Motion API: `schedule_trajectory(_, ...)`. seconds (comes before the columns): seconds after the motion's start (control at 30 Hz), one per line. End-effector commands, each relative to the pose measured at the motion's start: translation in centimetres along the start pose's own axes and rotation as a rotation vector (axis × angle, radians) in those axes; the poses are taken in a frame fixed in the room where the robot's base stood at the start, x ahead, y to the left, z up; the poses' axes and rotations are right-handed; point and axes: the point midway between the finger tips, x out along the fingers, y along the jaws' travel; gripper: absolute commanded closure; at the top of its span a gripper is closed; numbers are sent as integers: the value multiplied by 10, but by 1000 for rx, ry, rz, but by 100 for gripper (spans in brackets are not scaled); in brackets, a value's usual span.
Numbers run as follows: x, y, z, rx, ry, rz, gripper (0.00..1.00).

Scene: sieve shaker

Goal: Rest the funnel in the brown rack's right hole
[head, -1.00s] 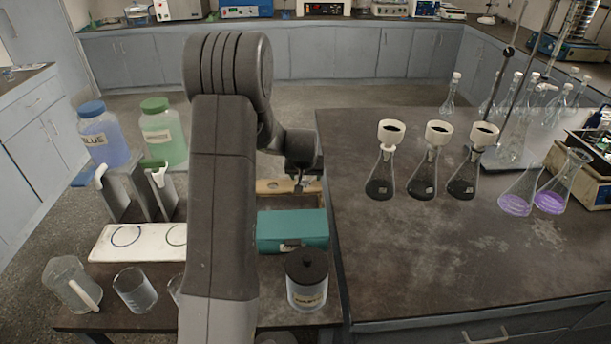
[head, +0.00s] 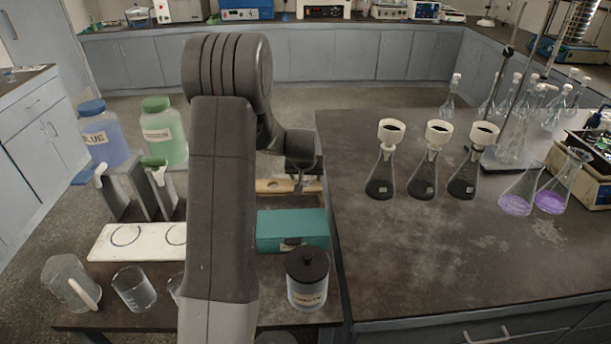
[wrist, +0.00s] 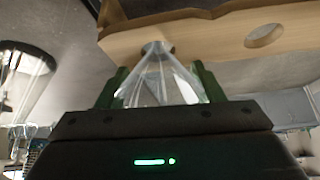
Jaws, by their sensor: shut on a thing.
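The brown rack (head: 285,186) is a pale wooden board behind the teal box; one round hole shows toward its left in the head view. In the wrist view the rack (wrist: 205,38) crosses the top, with an open hole at its right. My gripper (wrist: 158,88) is shut on the clear funnel (wrist: 160,78), with green fingers on either side. In the head view my gripper (head: 300,182) is over the rack's right part, and the funnel is not clearly visible.
A teal box (head: 291,231) and a black-lidded jar (head: 307,279) stand in front of the rack. The dark bench (head: 400,260) is at right, with several flasks toward its back. A white board (head: 130,242) lies left of my arm.

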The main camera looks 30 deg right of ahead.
Motion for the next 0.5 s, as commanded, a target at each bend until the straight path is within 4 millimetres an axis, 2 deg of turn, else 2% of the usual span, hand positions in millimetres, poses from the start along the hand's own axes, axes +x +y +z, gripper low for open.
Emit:
schedule_trajectory(0.03,9,0,14,2,-30,-2,62)
schedule_trajectory(0.5,14,-1,17,3,-30,-2,62)
